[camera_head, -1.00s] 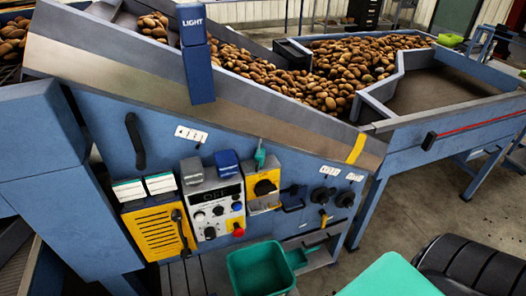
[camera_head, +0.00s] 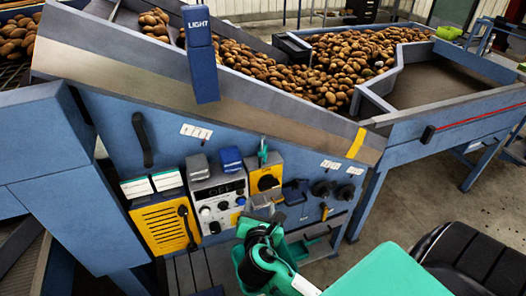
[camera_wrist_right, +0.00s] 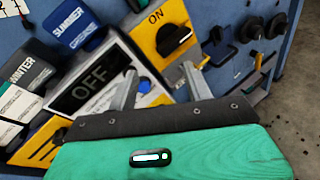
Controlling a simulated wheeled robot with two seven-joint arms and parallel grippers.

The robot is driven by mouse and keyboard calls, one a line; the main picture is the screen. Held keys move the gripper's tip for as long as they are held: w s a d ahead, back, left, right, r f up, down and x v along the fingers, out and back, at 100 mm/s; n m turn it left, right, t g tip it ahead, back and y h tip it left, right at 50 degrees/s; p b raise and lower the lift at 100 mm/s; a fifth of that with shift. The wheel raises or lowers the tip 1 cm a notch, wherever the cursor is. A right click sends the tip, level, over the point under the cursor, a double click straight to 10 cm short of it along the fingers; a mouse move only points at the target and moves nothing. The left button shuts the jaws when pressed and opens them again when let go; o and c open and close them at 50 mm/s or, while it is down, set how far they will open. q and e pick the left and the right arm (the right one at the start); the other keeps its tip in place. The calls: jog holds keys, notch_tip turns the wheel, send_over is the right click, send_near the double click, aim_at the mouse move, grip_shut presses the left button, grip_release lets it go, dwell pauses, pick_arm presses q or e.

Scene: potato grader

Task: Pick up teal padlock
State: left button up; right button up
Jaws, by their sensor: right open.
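The teal padlock (camera_head: 263,151) is small and hangs on the blue panel just above the yellow switch box (camera_head: 266,177). I cannot make it out in the right wrist view. My right gripper (camera_head: 265,206) is in front of the panel, below the yellow box and apart from the padlock. In the right wrist view its two fingers (camera_wrist_right: 161,72) are spread with nothing between them, pointing at the panel between the OFF display and the yellow ON box (camera_wrist_right: 160,35). My left gripper does not show.
A grey control box (camera_head: 218,200) and a yellow box with a handset (camera_head: 160,228) are left of the gripper. Black knobs (camera_head: 321,188) are to the right. A black seat (camera_head: 475,255) stands at lower right.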

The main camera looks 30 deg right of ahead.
aim_at(262, 158)
notch_tip(262, 158, up, 7)
jog(key=n+t+h, duration=0.2)
jog(key=n, duration=0.2)
jog(key=p+x, duration=0.3)
jog(key=x, duration=0.5)
jog(key=shift+w+d+f, duration=0.1)
jog(key=shift+w+d, duration=0.1)
jog(key=shift+w, duration=0.15)
jog(key=shift+w+d+p, duration=0.3)
jog(key=shift+w, duration=0.1)
jog(key=p+x, duration=0.2)
jog(key=x, duration=0.1)
jog(key=shift+w+d, duration=0.1)
jog(key=shift+d, duration=0.1)
jog(key=shift+w+d+f, duration=0.2)
jog(key=shift+w+d, duration=0.1)
jog(key=shift+w, duration=0.15)
jog(key=c, duration=1.1)
